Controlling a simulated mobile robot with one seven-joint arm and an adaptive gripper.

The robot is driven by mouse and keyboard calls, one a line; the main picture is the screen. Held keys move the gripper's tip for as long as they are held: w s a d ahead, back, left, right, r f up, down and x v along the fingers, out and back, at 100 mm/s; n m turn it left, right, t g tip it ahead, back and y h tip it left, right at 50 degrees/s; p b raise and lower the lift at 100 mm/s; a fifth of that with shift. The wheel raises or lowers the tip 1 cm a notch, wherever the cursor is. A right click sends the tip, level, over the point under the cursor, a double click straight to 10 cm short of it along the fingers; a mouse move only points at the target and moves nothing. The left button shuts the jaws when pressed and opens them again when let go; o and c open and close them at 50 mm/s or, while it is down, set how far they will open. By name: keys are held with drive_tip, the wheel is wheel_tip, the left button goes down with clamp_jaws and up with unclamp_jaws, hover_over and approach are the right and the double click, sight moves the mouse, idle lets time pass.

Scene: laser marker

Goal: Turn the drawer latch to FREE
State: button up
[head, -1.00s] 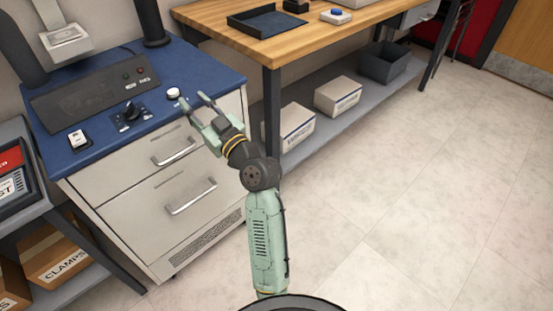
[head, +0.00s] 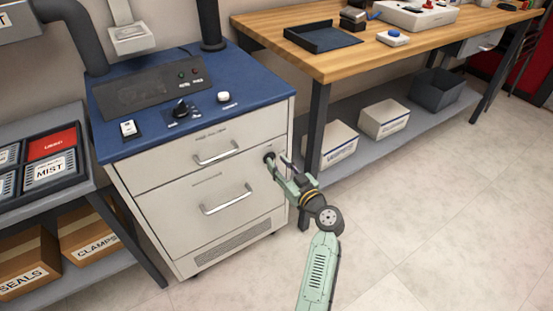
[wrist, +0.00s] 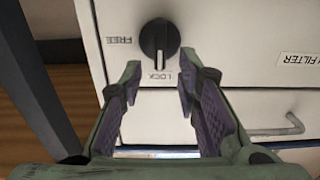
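The drawer latch is a round black knob (wrist: 160,43) on the light grey drawer front (wrist: 230,40). Its white pointer line aims at the word LOCK, printed just below it in the wrist view; FREE is printed to its left. In the head view the latch (head: 268,156) is a dark spot at the drawer's upper right, partly hidden by my fingers. My gripper (wrist: 160,70) is open and empty, its two fingertips apart, just below the knob in the wrist view. It also shows at the cabinet front in the head view (head: 278,162). I see no contact.
Drawer handles (head: 217,153) stick out left of my gripper. The blue cabinet top (head: 262,88) carries a black knob (head: 181,108) and a white button (head: 224,97). A wooden bench (head: 340,68) with a dark leg stands close on the right. The floor in front is clear.

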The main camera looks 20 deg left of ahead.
drive_tip(key=shift+x, duration=0.95)
clamp_jaws()
